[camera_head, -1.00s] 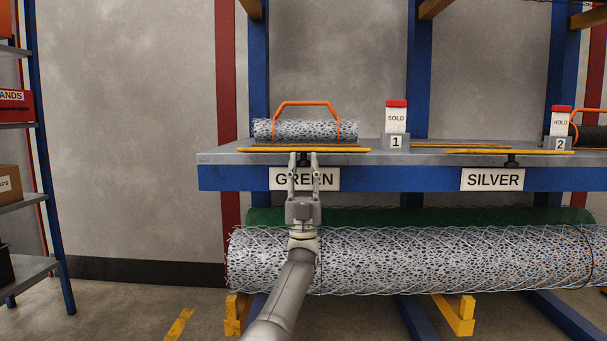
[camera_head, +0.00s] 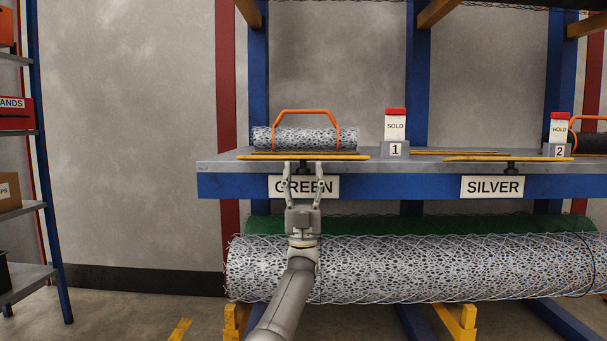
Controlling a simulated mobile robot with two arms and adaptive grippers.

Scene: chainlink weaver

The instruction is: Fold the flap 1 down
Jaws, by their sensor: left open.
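Flap 1 (camera_head: 395,124) is a white card marked SOLD with a red top edge. It stands upright on a grey block (camera_head: 395,149) numbered 1, on the shelf. My left gripper (camera_head: 304,166) is open and empty, pointing up in front of the shelf's front edge at the GREEN label. It is to the left of flap 1 and lower than it, apart from it. My right gripper does not show.
A large mesh roll (camera_head: 430,268) lies below. Shelves stand at the left.

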